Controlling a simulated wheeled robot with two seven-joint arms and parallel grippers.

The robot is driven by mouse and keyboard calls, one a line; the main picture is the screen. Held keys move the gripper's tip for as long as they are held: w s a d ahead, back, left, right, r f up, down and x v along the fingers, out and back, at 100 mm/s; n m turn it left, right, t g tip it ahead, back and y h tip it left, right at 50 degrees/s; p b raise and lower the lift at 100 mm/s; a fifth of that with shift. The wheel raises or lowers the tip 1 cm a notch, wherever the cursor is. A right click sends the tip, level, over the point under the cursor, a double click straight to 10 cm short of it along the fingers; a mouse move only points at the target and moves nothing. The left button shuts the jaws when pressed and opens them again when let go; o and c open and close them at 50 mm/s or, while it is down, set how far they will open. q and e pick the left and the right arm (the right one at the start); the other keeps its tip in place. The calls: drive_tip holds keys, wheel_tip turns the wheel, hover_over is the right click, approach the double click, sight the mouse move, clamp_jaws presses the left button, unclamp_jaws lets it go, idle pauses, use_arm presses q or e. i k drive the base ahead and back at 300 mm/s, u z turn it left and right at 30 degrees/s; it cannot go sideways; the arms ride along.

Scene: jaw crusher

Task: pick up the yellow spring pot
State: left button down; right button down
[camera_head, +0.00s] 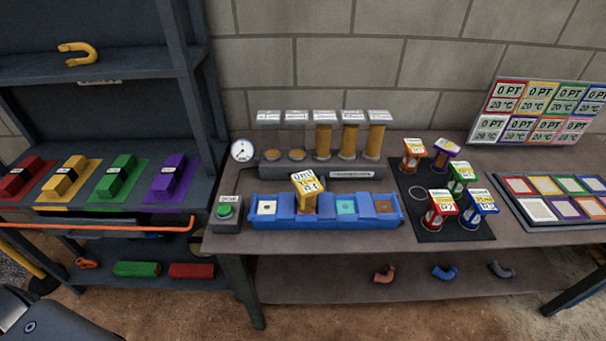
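The yellow spring pot (307,183) has a yellow top with a white printed label. Neither of my grippers shows. Only a dark grey part of my own arm is at the bottom left corner.
Several other coloured pots stand on a black mat (407,205) to the right. A row of amber cylinders (323,138) stands behind the tray. A green button box (226,212) is to its left. A panel of coloured squares (555,200) lies at the right.

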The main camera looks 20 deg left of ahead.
sight(307, 184)
drive_tip(key=z, duration=2.25)
drive_tip(key=i, duration=1.6)
drive_tip(key=u, duration=2.85)
